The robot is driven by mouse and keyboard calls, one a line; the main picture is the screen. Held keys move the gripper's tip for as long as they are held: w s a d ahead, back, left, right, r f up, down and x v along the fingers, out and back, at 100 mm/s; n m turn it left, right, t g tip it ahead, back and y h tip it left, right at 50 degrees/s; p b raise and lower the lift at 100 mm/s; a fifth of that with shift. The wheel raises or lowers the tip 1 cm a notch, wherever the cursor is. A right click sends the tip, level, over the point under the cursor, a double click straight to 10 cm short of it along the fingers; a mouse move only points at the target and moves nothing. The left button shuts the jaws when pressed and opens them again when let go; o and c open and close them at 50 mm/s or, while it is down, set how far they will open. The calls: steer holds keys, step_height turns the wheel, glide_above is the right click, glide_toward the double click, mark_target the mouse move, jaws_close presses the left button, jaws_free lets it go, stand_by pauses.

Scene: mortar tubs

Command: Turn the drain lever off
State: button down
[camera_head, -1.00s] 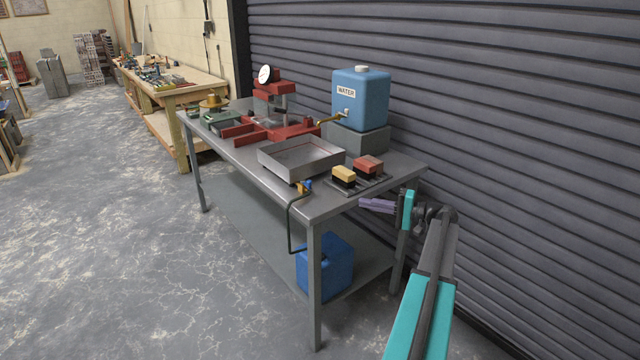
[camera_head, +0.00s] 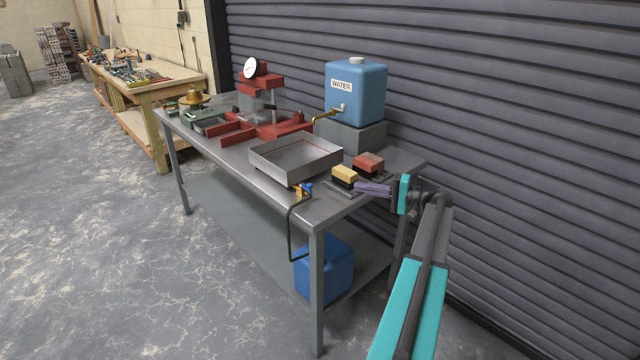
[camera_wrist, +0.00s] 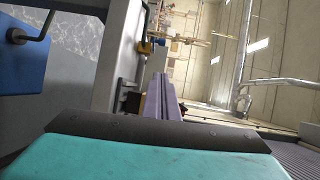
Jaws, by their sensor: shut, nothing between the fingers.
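The drain lever (camera_head: 306,187) is a small blue handle on a brass valve (camera_head: 298,192) at the front edge of the metal table, below the grey tray (camera_head: 296,160). A dark hose (camera_head: 290,232) runs down from the valve toward a blue container (camera_head: 324,268) on the lower shelf. The valve also shows in the wrist view (camera_wrist: 146,47), ahead of my gripper, with the lever's exact angle too small to tell. My gripper (camera_head: 358,188), with purple fingers, is shut and empty at the table's right end, to the right of the lever and apart from it.
A yellow-topped block (camera_head: 344,174) and a red-topped block (camera_head: 368,162) stand close to my fingertips. A blue water tank (camera_head: 356,90) sits on a grey block behind. A red press (camera_head: 262,100) stands farther back. Floor left of the table (camera_head: 90,250) is clear.

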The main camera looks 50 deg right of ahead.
steer(key=shift+w, duration=0.25)
steer(key=p+x, duration=0.2)
steer(key=x, duration=0.8)
steer(key=shift+s, duration=0.1)
steer(key=shift+w+a+p, duration=0.15)
steer(key=shift+a+p, duration=0.1)
steer(key=shift+a, duration=0.3)
steer(key=shift+w+a+p, duration=0.15)
steer(key=shift+a+p, duration=0.05)
steer(key=shift+a, duration=0.4)
steer(key=shift+w+a+f, duration=0.15)
steer(key=shift+w+a, duration=0.25)
steer(key=shift+a, duration=0.35)
steer(key=shift+s, duration=0.15)
